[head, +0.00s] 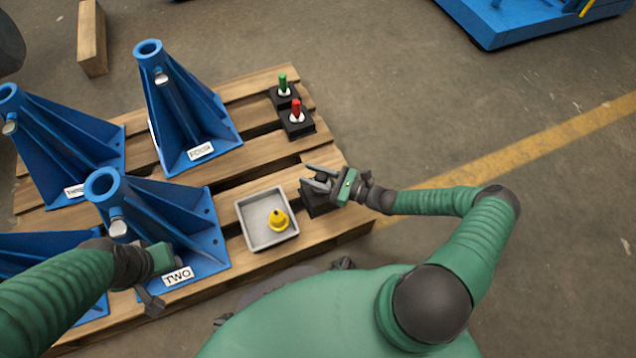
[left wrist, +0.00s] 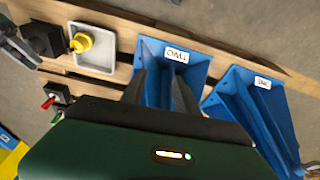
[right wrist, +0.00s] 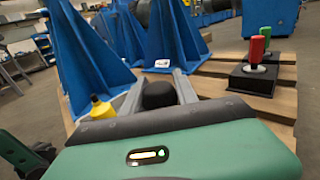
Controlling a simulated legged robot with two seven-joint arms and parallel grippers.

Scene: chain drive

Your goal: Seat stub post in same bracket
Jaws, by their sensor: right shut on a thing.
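My right gripper (head: 312,177) is shut on a dark, round-topped post (right wrist: 159,95). The post shows between the fingers in the right wrist view, above a black block (head: 318,207) at the pallet's near right corner. I cannot tell whether the post still touches the block. Blue bracket TWO (head: 190,238) stands to the left, with a round socket (head: 102,183) at its top. My left gripper (head: 152,285) hangs by its label plate. Its two dark fingers are apart with nothing clear between them in the left wrist view (left wrist: 167,85).
A grey tray (head: 252,242) holding a yellow knobbed piece (head: 278,220) lies between bracket TWO and the black block. Red (head: 296,110) and green (head: 283,84) posts stand in black blocks. Bracket FOUR (head: 190,125) and bracket THREE (head: 65,155) stand behind bracket TWO.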

